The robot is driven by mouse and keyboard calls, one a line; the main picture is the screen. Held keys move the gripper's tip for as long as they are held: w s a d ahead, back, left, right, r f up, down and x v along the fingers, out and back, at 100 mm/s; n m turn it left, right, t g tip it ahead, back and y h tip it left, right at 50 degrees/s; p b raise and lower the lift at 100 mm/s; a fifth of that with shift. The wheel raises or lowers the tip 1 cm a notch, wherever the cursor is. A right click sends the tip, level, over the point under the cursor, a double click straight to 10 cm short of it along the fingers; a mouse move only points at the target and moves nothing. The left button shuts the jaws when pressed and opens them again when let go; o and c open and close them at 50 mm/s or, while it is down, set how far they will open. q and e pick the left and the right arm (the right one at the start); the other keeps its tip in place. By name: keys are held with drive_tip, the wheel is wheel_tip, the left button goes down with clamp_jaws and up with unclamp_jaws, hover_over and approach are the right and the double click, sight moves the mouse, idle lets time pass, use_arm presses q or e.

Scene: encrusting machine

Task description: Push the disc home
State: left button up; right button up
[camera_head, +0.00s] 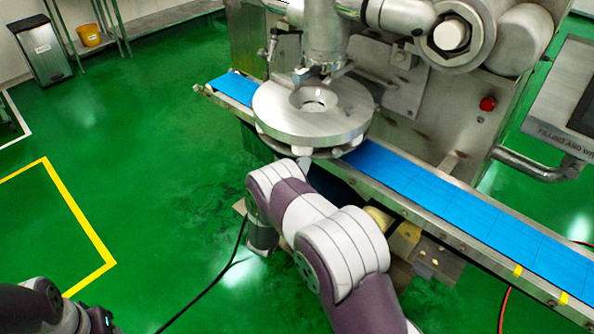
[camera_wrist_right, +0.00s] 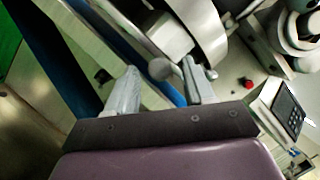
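A thick metal disc (camera_head: 265,108) with a funnel-like hole in its middle sits under the machine's vertical head, above the blue belt, in the head view. A second round plate shows just below it. Whether the disc is fully seated cannot be told. My right arm reaches up from the bottom to just below the disc's near edge, and hides most of its own gripper. In the right wrist view my right gripper (camera_wrist_right: 159,68) has its two fingers apart. A round metal knob (camera_wrist_right: 160,69) shows between or just beyond the fingertips; contact cannot be told. My left gripper is not visible, only dark arm parts at bottom left.
A blue conveyor belt (camera_head: 440,189) with metal side rails runs from behind the disc to the lower right. A red button (camera_head: 487,104) is on the machine body. A control panel stands at the right edge. The green floor at left is mostly free, with a black cable across it.

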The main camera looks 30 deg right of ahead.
drive_tip(key=b+v, duration=0.1)
drive_tip(key=v, duration=1.1)
drive_tip(key=shift+s+a, duration=0.2)
drive_tip(key=shift+a, duration=0.05)
drive_tip(key=shift+f, duration=0.1)
